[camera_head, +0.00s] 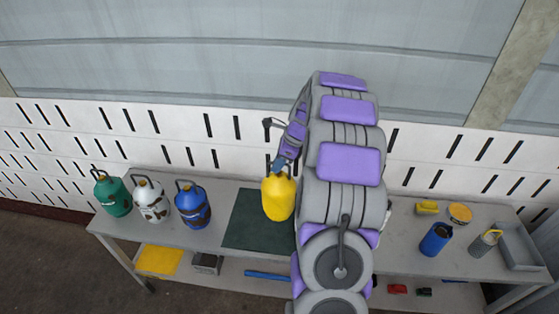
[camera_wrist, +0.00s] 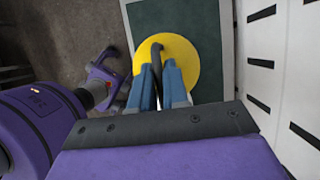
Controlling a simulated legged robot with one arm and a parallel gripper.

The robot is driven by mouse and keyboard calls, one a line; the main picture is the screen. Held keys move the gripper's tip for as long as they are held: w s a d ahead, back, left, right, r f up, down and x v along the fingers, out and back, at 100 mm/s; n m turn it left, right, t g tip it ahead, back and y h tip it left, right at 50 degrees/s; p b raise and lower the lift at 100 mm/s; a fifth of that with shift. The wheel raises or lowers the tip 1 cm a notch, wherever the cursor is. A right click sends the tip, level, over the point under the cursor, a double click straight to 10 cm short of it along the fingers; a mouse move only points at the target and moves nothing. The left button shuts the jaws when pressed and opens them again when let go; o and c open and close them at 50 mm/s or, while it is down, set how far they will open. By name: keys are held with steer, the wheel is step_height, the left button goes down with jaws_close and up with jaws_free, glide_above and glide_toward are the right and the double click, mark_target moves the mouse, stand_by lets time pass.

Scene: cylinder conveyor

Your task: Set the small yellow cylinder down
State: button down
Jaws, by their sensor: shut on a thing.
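The small yellow cylinder (camera_head: 278,198) is upright at the dark green mat (camera_head: 245,228) on the grey table, near the mat's right part. I cannot tell whether its base touches the mat. My gripper (camera_head: 284,166) is above it, shut on its dark top handle. In the wrist view the yellow cylinder (camera_wrist: 187,82) shows from above, with the blue fingers of my gripper (camera_wrist: 165,72) closed on the dark handle (camera_wrist: 155,45). The mat (camera_wrist: 210,20) lies below it there. My arm hides the mat's right side in the head view.
Green (camera_head: 112,194), white patterned (camera_head: 150,201) and blue (camera_head: 192,205) cylinders stand left on the table (camera_head: 150,236). To the right are a blue can (camera_head: 435,239), a grey cup (camera_head: 484,243), small yellow items (camera_head: 427,207) and a grey tray (camera_head: 520,247). A slotted wall (camera_head: 80,130) stands behind.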

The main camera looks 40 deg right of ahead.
mark_target(278, 177)
step_height(278, 177, down, 6)
steer(key=shift+a+f+b, duration=0.1)
steer(key=shift+a+b, duration=0.05)
steer(key=shift+b, duration=0.35)
steer(key=shift+d+f, duration=0.2)
steer(key=shift+f, duration=0.4)
steer(key=shift+a+f+b, duration=0.15)
steer(key=shift+f+b, duration=0.35)
steer(key=shift+f, duration=1.35)
steer(key=c, duration=1.1)
jaws_free()
